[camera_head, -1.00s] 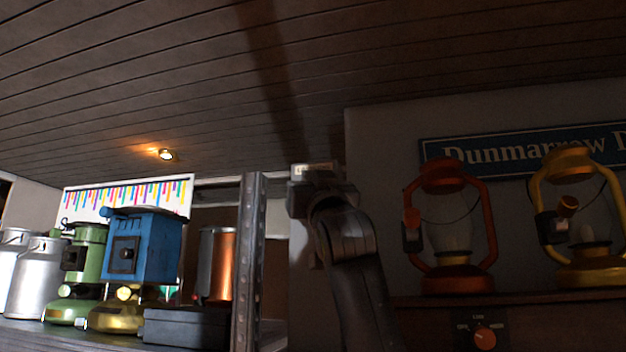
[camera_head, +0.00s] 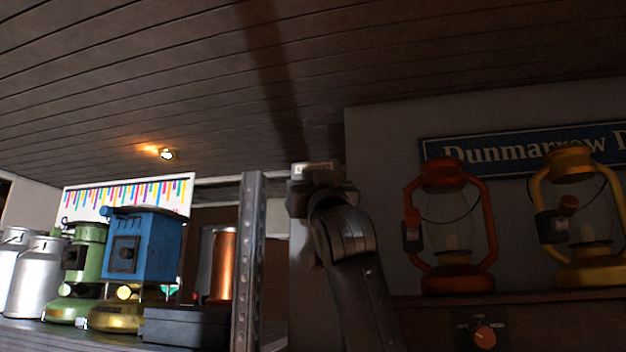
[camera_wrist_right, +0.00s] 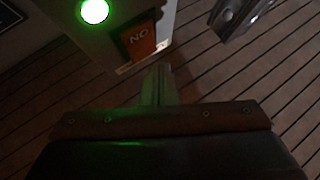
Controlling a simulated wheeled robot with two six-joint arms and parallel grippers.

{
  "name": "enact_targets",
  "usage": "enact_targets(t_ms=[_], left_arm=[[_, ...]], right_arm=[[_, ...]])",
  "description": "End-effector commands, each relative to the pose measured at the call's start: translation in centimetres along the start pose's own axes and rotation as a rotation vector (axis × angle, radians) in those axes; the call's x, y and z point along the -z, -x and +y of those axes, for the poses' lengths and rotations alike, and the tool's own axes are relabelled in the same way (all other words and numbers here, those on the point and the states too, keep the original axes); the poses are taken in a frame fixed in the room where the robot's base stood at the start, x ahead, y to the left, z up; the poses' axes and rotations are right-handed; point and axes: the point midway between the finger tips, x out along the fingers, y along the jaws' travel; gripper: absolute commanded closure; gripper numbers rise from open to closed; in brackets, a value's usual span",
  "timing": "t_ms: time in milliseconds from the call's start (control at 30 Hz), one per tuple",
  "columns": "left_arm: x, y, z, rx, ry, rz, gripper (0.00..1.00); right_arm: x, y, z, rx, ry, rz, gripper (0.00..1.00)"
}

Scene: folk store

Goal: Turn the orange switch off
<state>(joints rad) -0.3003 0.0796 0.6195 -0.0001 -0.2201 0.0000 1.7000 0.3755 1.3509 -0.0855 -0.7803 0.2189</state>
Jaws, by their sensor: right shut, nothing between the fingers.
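In the right wrist view an orange switch (camera_wrist_right: 139,41) with upside-down "ON" lettering sits on the face of a pale box (camera_wrist_right: 115,57). A lit green lamp (camera_wrist_right: 95,11) is beside it. My right gripper (camera_wrist_right: 163,72) is shut and empty, its fingertips close to the box's edge, just below and right of the switch. I cannot tell whether they touch. In the head view my right gripper (camera_head: 318,190) is raised near the middle; its fingertips and the switch's face cannot be made out there. My left gripper is not in view.
A metal post (camera_head: 248,260) stands just left of my right arm. An orange lantern (camera_head: 452,284) and a yellow lantern (camera_head: 592,275) stand on a shelf at right, above an orange dial (camera_head: 485,337). Blue and green stoves (camera_head: 140,250) are at left.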

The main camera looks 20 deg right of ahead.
Motion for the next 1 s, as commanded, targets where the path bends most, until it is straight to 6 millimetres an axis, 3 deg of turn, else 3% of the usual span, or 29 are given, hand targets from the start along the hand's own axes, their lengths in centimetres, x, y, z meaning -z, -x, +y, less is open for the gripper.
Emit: enact_targets(t_ms=[1000], left_arm=[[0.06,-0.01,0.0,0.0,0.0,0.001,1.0]], right_arm=[[-0.39,-0.59,0.45,0.0,0.0,0.0,1.0]])
